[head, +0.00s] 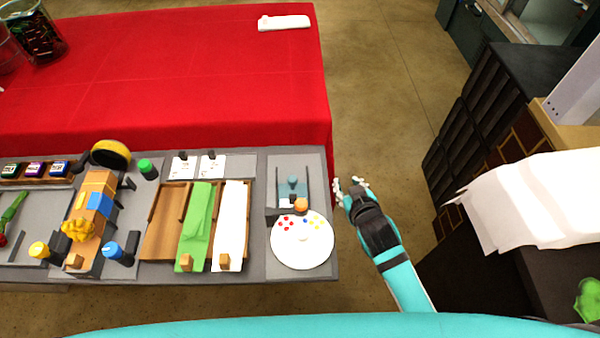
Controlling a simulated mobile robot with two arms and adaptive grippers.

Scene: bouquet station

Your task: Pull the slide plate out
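At the right end of the grey station board (259,240) is a small blue-grey device (292,186) with an orange knob (301,204) at its front. I cannot clearly tell which part of it is the slide plate. A white round disc (302,250) with red, blue and yellow dots lies just in front of the knob. My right gripper (351,183) is right of the board's edge, apart from the device and the knob. Its fingers are spread and nothing shows between them. My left gripper is not in view.
Wooden trays with a green sheet (196,225) and a white sheet (231,225) lie left of the device. A red-covered table (170,70) stands behind. A dark cabinet (480,120) and white paper (530,200) are at the right. Open floor shows between.

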